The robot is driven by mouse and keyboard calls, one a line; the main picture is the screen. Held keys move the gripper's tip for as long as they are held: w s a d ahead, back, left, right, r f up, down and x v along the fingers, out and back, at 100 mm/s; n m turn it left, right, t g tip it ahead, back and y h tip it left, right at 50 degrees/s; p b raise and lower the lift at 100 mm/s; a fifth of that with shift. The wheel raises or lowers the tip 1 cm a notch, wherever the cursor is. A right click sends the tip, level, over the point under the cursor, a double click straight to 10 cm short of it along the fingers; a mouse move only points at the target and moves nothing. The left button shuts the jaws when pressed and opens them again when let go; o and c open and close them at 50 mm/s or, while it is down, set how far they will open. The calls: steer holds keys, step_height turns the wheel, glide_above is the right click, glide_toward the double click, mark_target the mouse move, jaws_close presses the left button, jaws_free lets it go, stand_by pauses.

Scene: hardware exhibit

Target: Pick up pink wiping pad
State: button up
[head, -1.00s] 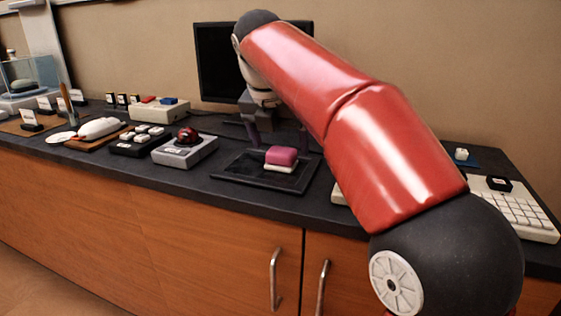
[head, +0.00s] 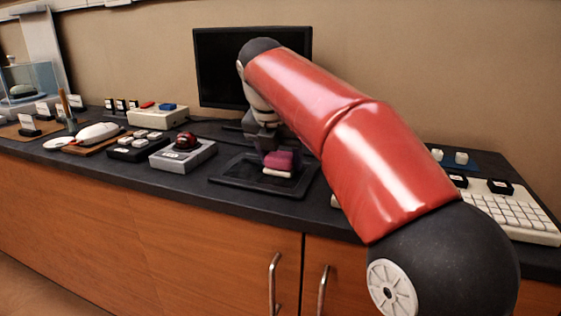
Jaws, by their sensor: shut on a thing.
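The pink wiping pad (head: 279,160) has a pink top over a white lower layer (head: 277,173). It is at the black tray (head: 233,178) on the dark counter, in the middle of the head view. My gripper (head: 277,153) is lowered over the pad from behind and above, and it is shut on the pad. The fingers are dark and small here, and my red arm reaches across from the right. I cannot tell whether the pad still touches the tray.
A grey box with a red trackball (head: 184,153) stands left of the tray. A black monitor (head: 215,70) stands behind. A white keyboard (head: 510,212) lies at the right, past my arm. Several small devices line the counter's left. The counter's front edge is close to the tray.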

mark_target(280, 154)
step_height(280, 154, up, 10)
steer(key=p, duration=0.4)
steer(key=shift+p, duration=0.3)
